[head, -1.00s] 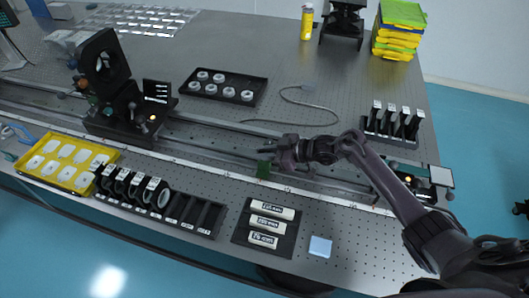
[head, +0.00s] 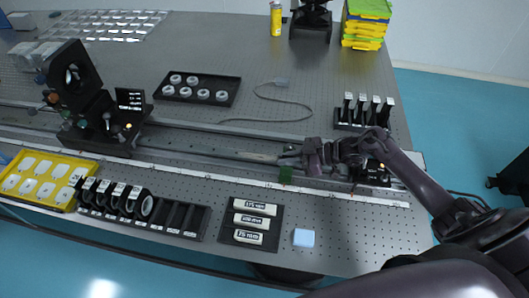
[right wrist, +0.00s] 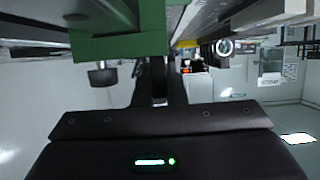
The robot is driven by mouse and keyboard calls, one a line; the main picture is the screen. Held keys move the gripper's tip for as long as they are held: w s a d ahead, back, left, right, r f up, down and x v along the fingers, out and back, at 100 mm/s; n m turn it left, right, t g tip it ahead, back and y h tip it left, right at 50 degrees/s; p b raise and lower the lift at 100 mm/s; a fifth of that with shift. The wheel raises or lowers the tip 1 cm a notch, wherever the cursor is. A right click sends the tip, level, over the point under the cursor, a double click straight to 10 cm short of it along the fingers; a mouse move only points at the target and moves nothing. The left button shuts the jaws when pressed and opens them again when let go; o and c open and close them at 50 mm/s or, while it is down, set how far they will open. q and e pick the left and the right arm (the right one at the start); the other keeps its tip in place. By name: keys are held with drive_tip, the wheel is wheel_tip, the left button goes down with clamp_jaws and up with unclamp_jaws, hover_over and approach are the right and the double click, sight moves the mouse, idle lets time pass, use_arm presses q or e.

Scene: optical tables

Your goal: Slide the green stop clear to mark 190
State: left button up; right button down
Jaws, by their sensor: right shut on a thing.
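The green stop (head: 285,174) is a small green block on the front side of the long rail (head: 220,152), by the white scale strip (head: 215,174). In the right wrist view the green stop (right wrist: 120,42) is large and close, with a dark knob below it. My right gripper (head: 291,160) is at the stop and shut on it; its fingertips are mostly hidden. The numbers on the scale are too small to read, so I cannot tell which mark the stop is at. My left gripper is not in view.
A black optic mount (head: 80,95) stands on the rail at left. A dark carriage (head: 372,174) stands on it right of the stop. Along the front are a yellow tray (head: 68,196), a lens rack (head: 190,222), a labelled holder (head: 278,240) and a blue block (head: 304,238).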

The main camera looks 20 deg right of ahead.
drive_tip(key=shift+s+d, duration=0.3)
drive_tip(key=shift+d, duration=0.1)
drive_tip(key=shift+w+a, duration=0.1)
drive_tip(key=c, duration=1.5)
unclamp_jaws()
drive_tip(key=shift+r, duration=0.1)
wheel_tip(320, 180, up, 20)
drive_tip(key=shift+f+b, duration=0.1)
drive_tip(key=shift+b, duration=0.9)
